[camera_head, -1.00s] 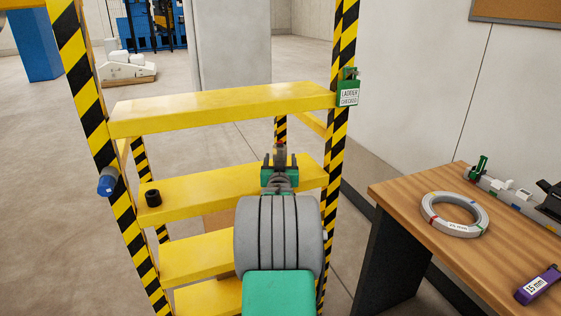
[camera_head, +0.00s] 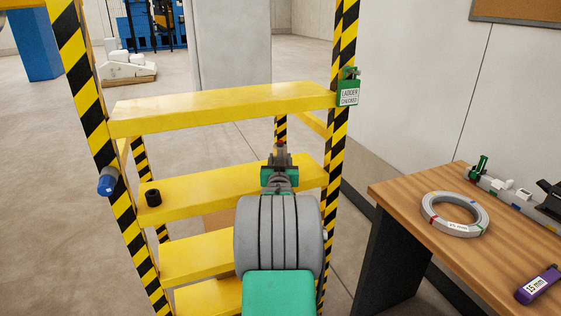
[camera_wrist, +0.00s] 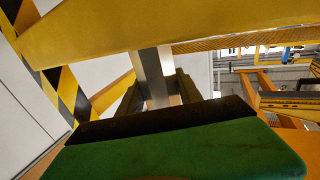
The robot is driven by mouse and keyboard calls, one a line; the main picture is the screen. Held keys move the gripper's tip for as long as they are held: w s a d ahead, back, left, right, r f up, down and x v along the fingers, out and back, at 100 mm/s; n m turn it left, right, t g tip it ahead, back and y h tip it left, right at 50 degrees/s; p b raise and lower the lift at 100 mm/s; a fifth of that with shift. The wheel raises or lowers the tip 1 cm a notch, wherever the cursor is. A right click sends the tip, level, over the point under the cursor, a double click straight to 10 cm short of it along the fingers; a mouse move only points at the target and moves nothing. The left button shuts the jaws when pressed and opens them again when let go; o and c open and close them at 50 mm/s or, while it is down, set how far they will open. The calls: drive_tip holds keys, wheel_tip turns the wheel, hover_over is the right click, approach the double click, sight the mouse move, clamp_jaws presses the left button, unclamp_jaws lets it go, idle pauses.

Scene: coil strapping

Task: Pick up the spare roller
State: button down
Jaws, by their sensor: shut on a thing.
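The spare roller (camera_wrist: 155,75) is a grey metallic upright piece between my fingers in the wrist view. In the head view only its top (camera_head: 280,147) shows, at the right part of a yellow ladder step (camera_head: 220,192). My gripper (camera_head: 280,160) is shut on it, with a finger on either side; the fingers (camera_wrist: 159,92) also show in the wrist view. My gripper and arm hide the roller's lower part, so I cannot tell whether it touches the step.
The yellow ladder has striped rails (camera_head: 340,130) and a higher step (camera_head: 220,108) close by. A blue item (camera_head: 107,182) is on the left rail. A wooden bench (camera_head: 400,199) with a grey coil (camera_head: 455,214) stands right.

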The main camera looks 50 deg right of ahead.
drive_tip(key=shift+r, duration=0.15)
drive_tip(key=shift+r, duration=0.1)
